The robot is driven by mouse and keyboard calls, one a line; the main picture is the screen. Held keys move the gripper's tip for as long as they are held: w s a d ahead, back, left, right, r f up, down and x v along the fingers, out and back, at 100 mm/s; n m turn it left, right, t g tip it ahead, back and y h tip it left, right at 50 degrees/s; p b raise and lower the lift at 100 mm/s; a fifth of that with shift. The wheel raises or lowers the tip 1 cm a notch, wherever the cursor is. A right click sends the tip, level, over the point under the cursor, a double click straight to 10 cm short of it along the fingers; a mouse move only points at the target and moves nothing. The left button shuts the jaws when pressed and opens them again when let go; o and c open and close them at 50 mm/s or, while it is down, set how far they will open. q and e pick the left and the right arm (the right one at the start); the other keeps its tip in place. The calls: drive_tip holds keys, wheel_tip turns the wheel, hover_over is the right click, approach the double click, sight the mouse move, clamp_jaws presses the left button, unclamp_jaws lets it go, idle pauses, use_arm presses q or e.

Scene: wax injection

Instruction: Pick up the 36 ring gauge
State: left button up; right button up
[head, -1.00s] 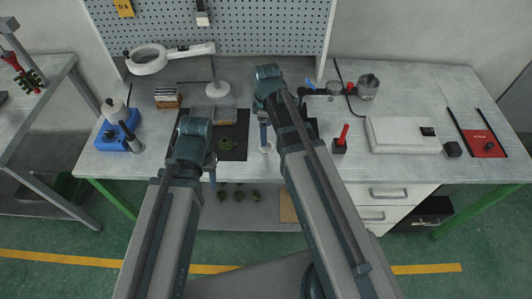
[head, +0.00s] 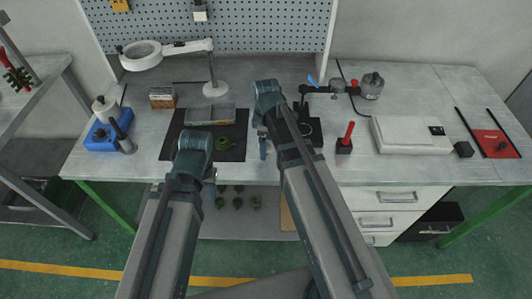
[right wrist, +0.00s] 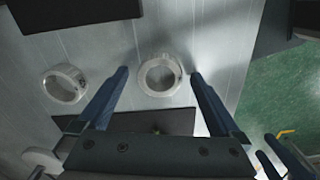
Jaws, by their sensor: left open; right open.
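Two pale metal ring gauges lie on the bench in the right wrist view. One ring (right wrist: 160,74) sits between the fingertips of my right gripper (right wrist: 158,75), which is open with a finger to each side. The other ring (right wrist: 64,83) lies to the left, outside the fingers. No size marking is readable, so I cannot tell which is the 36. In the head view my right arm largely hides the right gripper and the rings. My left gripper (head: 211,180) is open and empty near the bench's front edge, partly hidden by its arm.
A dark mat (head: 175,146) with a green ring-shaped piece (head: 222,142) lies left of centre. Several green pieces (head: 238,203) sit on the shelf below.

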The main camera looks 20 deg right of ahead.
use_arm(q)
drive_tip(key=shift+f, duration=0.1)
use_arm(e)
drive_tip(key=shift+f, duration=0.1)
clamp_jaws()
idle(0.4)
